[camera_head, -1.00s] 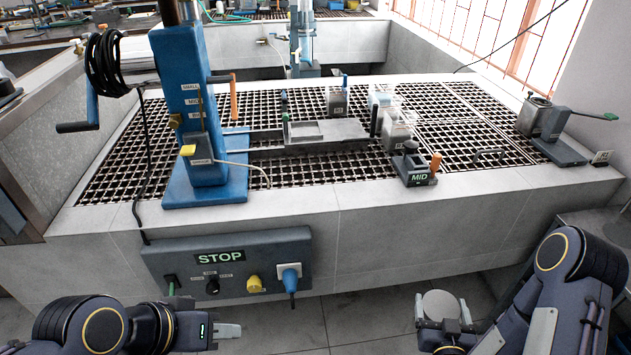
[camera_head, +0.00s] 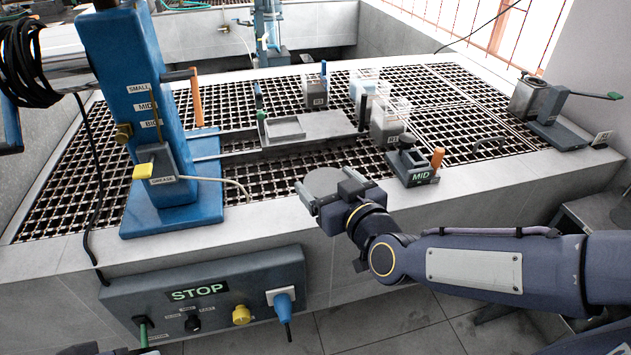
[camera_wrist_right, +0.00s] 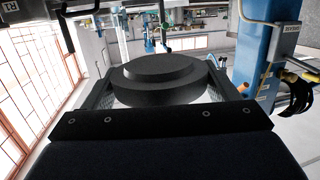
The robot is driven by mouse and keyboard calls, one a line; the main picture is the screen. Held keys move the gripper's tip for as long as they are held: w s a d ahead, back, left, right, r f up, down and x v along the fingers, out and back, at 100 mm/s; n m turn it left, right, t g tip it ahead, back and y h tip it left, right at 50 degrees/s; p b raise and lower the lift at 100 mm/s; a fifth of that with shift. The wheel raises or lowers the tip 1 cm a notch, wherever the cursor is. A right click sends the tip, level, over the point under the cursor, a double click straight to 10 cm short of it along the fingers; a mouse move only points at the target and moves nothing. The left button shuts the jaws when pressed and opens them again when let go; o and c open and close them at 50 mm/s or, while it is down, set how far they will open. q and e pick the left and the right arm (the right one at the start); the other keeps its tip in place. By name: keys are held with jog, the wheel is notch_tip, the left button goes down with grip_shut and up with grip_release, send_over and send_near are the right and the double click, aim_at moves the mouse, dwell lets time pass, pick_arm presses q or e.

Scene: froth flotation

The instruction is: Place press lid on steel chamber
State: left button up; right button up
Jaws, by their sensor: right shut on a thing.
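The press lid, a round grey disc (camera_head: 323,183), is held flat in my right gripper (camera_head: 328,190) just above the front ledge of the bench. In the right wrist view the lid (camera_wrist_right: 157,80) shows as a dark stepped disc between the two fingers, which are shut on its sides. A round metal cup, which looks like the steel chamber (camera_head: 527,95), stands at the far right of the bench beside a dark base with a green-tipped lever. The lid is well to the left of it and apart from it.
A blue press column (camera_head: 135,90) stands at the left of the grating. A sliding tray (camera_head: 310,128), a grey MID block with an orange handle (camera_head: 412,165) and clear containers (camera_head: 390,120) stand mid-bench. A STOP panel (camera_head: 205,300) hangs on the front.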

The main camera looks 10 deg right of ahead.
aim_at(325, 170)
jog(key=w+f, duration=0.3)
jog(key=w, duration=0.1)
jog(key=w+d+f, duration=0.1)
jog(key=w+f, duration=0.2)
jog(key=w, duration=0.1)
jog(key=w+d+f, duration=0.1)
jog(key=w+f, duration=0.2)
jog(key=w, duration=0.2)
jog(key=shift+d+b, duration=0.2)
jog(key=shift+b, duration=0.1)
jog(key=shift+w+f, duration=0.1)
jog(key=shift+f, duration=0.05)
notch_tip(325, 170, down, 2)
jog(key=shift+w+f, duration=0.15)
jog(key=shift+f, duration=0.55)
jog(key=shift+f+b, duration=0.2)
jog(key=shift+b, duration=0.1)
jog(key=o, duration=1.2)
jog(key=shift+c, duration=0.2)
